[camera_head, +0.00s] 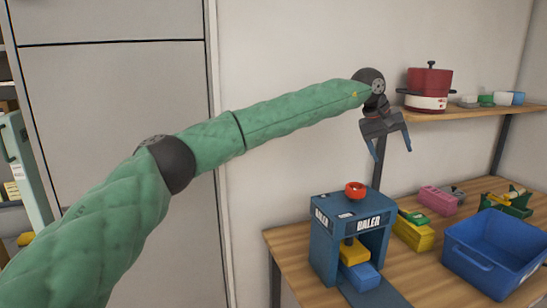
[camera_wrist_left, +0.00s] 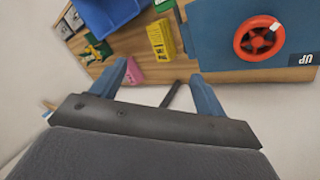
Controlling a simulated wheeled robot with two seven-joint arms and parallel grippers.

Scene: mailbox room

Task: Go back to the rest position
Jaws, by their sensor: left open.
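My left gripper (camera_head: 391,151) hangs from the end of my green-sleeved arm, which reaches across from the left in the head view. Its two blue fingers point down and are spread apart with nothing between them. In the left wrist view the fingers (camera_wrist_left: 165,88) are also apart and empty. The gripper is in the air above and behind the blue baler (camera_head: 335,245), which stands on the wooden table (camera_head: 292,245). The baler's red wheel (camera_wrist_left: 258,38) shows in the left wrist view. My right gripper is not in view.
A blue bin (camera_head: 487,262), a yellow block (camera_head: 413,235) and a pink block (camera_head: 437,200) stand on the table right of the baler. A shelf (camera_head: 470,112) with a red pot (camera_head: 428,88) is on the wall right of the gripper. A tall grey cabinet (camera_head: 120,90) stands at left.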

